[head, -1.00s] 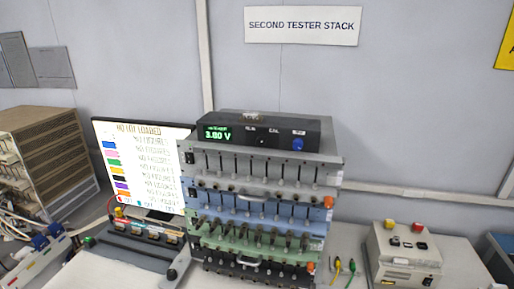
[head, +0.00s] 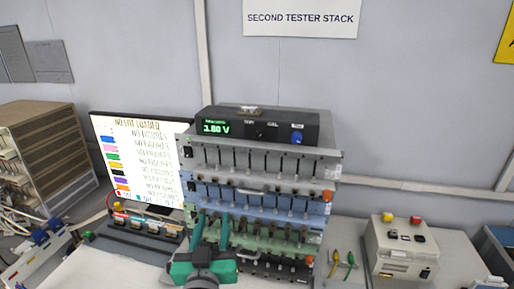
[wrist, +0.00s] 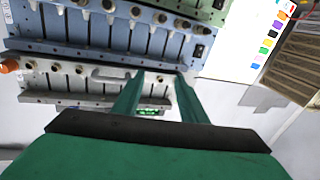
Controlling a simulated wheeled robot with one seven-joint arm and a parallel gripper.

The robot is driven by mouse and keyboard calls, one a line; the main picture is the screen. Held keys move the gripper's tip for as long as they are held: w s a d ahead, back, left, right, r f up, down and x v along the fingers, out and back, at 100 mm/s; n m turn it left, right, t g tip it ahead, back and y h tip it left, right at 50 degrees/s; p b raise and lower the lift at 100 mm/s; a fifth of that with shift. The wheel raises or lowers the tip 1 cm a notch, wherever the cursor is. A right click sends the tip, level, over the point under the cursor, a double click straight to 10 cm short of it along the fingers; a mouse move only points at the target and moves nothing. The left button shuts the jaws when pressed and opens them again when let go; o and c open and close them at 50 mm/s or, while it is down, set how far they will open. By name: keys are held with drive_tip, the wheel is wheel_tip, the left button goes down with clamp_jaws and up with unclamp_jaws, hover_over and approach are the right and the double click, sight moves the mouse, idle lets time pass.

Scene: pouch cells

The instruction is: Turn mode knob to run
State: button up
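A black box (head: 230,124) with a green lit display (head: 215,127) sits on top of the tester stack. Its front has a small black knob (head: 260,135) and a blue knob (head: 298,137) under small white labels. The labels are too small to read surely, and I cannot tell which knob is the mode knob or where it points. My gripper (head: 211,219) is open and empty in front of the lower green units, below the box and left of both knobs. In the wrist view, my gripper (wrist: 157,82) has its two teal fingers apart, with the display (wrist: 152,111) between them.
The stack's grey unit (head: 265,157), blue unit (head: 315,207) and green unit (head: 305,236) carry rows of clips and handles. A monitor (head: 140,160) stands close on the left. A beige control box (head: 400,250) stands on the right. Open space lies above the black box.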

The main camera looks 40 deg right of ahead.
drive_tip(key=s+d+r+m+g+h, duration=0.2)
drive_tip(key=d+r+m, duration=0.25)
drive_tip(key=r, duration=0.75)
drive_tip(key=m+g+h, duration=0.1)
drive_tip(key=m, duration=0.1)
approach(258, 137)
drive_tip(key=x, duration=0.8)
drive_tip(key=shift+d, duration=0.1)
clamp_jaws()
